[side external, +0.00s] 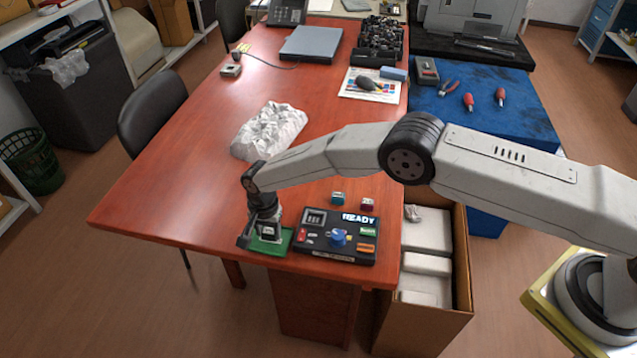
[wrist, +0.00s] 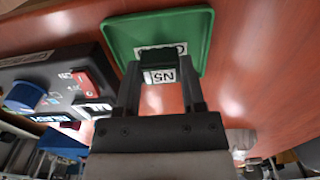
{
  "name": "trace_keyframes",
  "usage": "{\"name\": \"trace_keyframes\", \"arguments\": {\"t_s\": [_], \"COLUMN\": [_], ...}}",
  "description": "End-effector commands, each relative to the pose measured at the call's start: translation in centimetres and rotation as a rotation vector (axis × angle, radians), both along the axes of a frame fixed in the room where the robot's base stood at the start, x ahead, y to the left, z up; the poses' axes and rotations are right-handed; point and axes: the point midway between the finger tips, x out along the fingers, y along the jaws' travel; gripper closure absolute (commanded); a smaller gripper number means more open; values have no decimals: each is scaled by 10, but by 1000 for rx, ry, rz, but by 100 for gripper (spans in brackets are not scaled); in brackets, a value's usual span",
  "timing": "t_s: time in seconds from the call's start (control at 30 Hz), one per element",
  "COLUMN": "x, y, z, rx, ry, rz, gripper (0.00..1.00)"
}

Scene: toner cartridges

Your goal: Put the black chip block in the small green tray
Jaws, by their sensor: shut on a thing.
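My gripper (wrist: 160,68) points down over the small green tray (wrist: 200,30) and is shut on the black chip block (wrist: 157,54). The block has a white label with dark letters and lies between the two fingers. In the wrist view it covers part of the tray's own white label. In the side view my gripper (side external: 264,232) stands over the green tray (side external: 284,245) at the table's near edge, and hides part of it. I cannot tell whether the block touches the tray floor.
A dark control panel (side external: 313,245) with a blue knob stands right beside the tray. Two small cubes, teal (side external: 338,197) and magenta (side external: 368,204), lie behind it. A crumpled white sheet (side external: 270,130) lies farther back. The table's left part is clear.

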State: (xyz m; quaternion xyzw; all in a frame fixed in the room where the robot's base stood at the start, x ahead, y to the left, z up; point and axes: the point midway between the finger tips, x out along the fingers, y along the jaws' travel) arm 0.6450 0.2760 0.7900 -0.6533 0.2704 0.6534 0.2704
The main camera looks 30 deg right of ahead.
Motion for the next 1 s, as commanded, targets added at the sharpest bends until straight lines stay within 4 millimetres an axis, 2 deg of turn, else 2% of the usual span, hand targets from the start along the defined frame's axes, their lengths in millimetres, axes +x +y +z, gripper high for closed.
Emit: {"name": "trace_keyframes", "arguments": {"t_s": [1.0], "x": [0], "y": [0], "z": [-7], "rx": [0], "ry": [0], "rz": [0], "gripper": [100]}}
